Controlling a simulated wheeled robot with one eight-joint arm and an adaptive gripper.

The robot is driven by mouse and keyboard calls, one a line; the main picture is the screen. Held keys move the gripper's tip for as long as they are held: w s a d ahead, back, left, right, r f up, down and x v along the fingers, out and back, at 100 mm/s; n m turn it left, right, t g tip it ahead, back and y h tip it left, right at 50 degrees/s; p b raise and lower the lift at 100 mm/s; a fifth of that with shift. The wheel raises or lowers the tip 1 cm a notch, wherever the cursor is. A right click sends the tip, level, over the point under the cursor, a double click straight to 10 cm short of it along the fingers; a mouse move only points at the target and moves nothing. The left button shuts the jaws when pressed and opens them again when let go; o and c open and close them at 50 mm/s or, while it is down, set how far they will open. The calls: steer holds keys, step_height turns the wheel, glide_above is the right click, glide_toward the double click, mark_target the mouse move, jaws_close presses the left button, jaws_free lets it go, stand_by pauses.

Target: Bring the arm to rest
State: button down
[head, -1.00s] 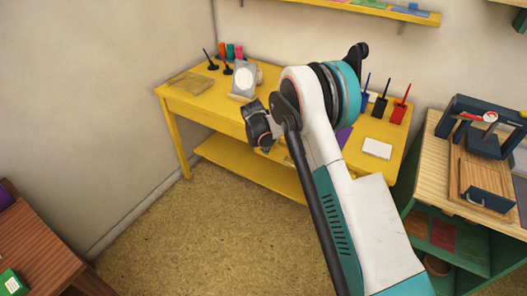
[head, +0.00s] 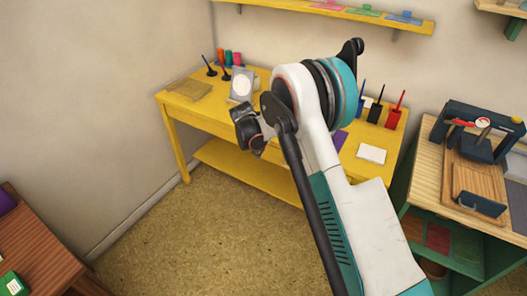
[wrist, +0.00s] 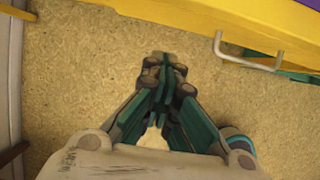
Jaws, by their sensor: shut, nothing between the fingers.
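My gripper shows in the wrist view (wrist: 167,72), with its green fingers together and nothing between them. It hangs over the tan speckled floor (wrist: 70,90), in front of a yellow edge with a metal handle (wrist: 245,58). In the head view my white and teal arm reaches up from the lower right and bends over in front of the yellow table (head: 180,120). My fingers cannot be made out in that view. The arm hides the middle of the table.
A wooden-topped green cabinet (head: 435,185) stands at right, a brown table (head: 35,250) at lower left. The floor (head: 190,240) between is open.

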steer(key=s+d+r+m+y+p, duration=0.1)
steer(key=s+d+r+m, duration=0.25)
steer(key=s+r, duration=0.45)
steer(key=s+d+r+m+t, duration=0.15)
steer(key=s+r+m, duration=0.3)
steer(key=r, duration=0.75)
steer(key=s+d+r+m+y+p, duration=0.1)
steer(key=s+d+r+m, duration=0.4)
steer(key=r, duration=0.5)
steer(key=s+d+m+t, duration=0.1)
steer(key=s+d+m, duration=0.1)
steer(key=s+m, duration=0.6)
steer(key=s+d+m+t, duration=0.1)
steer(key=s+m, duration=0.6)
steer(key=s, duration=1.1)
steer(key=shift+d+r+m+y, duration=0.3)
steer(key=shift+d+r+m, duration=0.1)
steer(key=shift+d, duration=0.25)
steer(key=shift+s, duration=0.1)
